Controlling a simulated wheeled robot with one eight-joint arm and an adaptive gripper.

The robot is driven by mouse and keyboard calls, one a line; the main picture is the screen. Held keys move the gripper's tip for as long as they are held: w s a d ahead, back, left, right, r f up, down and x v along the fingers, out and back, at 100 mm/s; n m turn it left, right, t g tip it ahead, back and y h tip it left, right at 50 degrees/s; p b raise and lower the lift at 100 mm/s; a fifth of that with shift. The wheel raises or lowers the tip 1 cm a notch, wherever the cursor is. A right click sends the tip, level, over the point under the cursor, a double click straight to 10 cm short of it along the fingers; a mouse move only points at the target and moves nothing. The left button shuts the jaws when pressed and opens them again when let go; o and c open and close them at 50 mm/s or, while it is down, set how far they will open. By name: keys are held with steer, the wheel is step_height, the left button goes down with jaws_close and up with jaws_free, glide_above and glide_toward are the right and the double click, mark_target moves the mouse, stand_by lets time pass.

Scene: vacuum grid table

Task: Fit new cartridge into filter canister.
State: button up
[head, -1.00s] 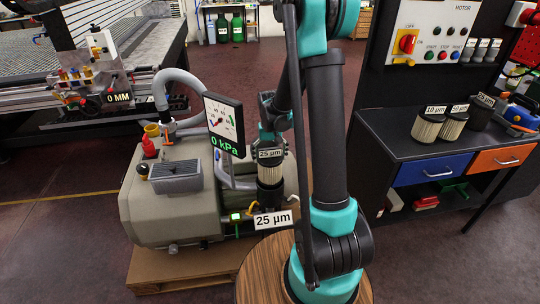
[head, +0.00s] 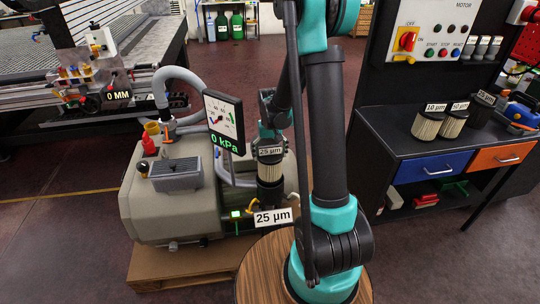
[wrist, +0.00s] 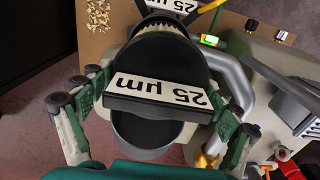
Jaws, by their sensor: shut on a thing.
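The new cartridge (head: 271,171), pale and pleated with a black top and a 25 µm label, stands upright over the black filter canister (head: 269,194) beside the pump. Its lower end meets the canister's mouth in the head view; I cannot tell how deep it sits. The canister carries its own 25 µm label (head: 272,217). My gripper (head: 270,137) is shut on the cartridge's top. In the wrist view the fingers of my gripper (wrist: 152,118) flank the cartridge's dark top and label (wrist: 158,94), which hide much of the canister.
The beige pump (head: 175,205) stands left of the canister on a wooden pallet (head: 185,267). A gauge (head: 224,121) reading 0 kPa and grey hoses are close by. Labelled cartridges (head: 427,125) stand on the dark bench (head: 385,128) at right.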

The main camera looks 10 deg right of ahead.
mark_target(270, 175)
steer(key=shift+f, duration=5.75)
steer(key=o, duration=1.6)
steer(key=shift+o, duration=0.2)
step_height(270, 175, up, 12)
